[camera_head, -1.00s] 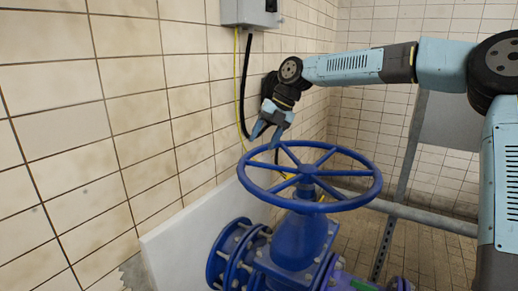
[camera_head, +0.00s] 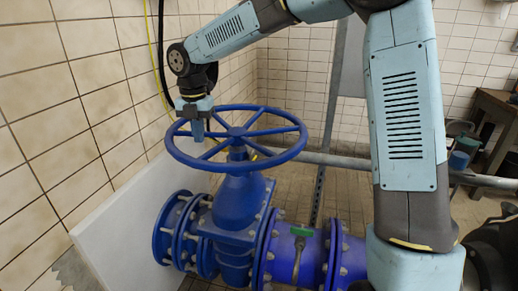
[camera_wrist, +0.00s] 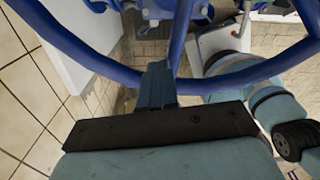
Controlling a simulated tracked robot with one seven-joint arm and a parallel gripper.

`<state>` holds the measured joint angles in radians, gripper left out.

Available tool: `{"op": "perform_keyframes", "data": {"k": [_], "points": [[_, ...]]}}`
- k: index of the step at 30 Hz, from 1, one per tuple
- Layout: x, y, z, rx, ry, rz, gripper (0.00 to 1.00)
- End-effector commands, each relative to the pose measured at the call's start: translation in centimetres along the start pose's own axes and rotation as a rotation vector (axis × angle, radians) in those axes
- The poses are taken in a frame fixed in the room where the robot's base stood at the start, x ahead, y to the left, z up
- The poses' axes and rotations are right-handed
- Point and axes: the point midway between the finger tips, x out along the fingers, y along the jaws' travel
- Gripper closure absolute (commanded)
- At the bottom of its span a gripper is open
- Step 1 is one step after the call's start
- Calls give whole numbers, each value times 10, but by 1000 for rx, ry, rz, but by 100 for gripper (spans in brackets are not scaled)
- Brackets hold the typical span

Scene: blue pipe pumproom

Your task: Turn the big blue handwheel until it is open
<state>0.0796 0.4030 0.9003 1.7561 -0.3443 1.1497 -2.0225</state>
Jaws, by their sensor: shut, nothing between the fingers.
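The big blue handwheel (camera_head: 295,151) sits level on top of a blue valve (camera_head: 240,207), with spokes running from its rim to the hub. My gripper (camera_head: 198,138) points down at the left part of the wheel, over the gap between rim and spokes. Its fingers are together and empty. In the wrist view, the shut fingers (camera_wrist: 157,85) lie across the line of the handwheel's rim (camera_wrist: 245,77), with a spoke and the hub beyond. I cannot tell whether the fingers touch the rim or a spoke.
A tiled wall (camera_head: 60,90) and a white panel (camera_head: 120,225) stand close on the left. A grey pipe rail (camera_head: 345,160) runs behind the wheel. A table (camera_head: 495,110) with objects stands at the right.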

Motion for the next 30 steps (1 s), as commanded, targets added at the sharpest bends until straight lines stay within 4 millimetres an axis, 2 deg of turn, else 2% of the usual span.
{"op": "perform_keyframes", "data": {"k": [7,18,21,25,30], "points": [[-6,-48,-14,293,-151,-138,100],[-41,-131,-30,729,-347,-180,100],[-46,-144,-32,794,-370,-176,100],[-48,-152,-33,834,-381,-173,100],[-37,-156,-30,840,-381,-174,100]]}}
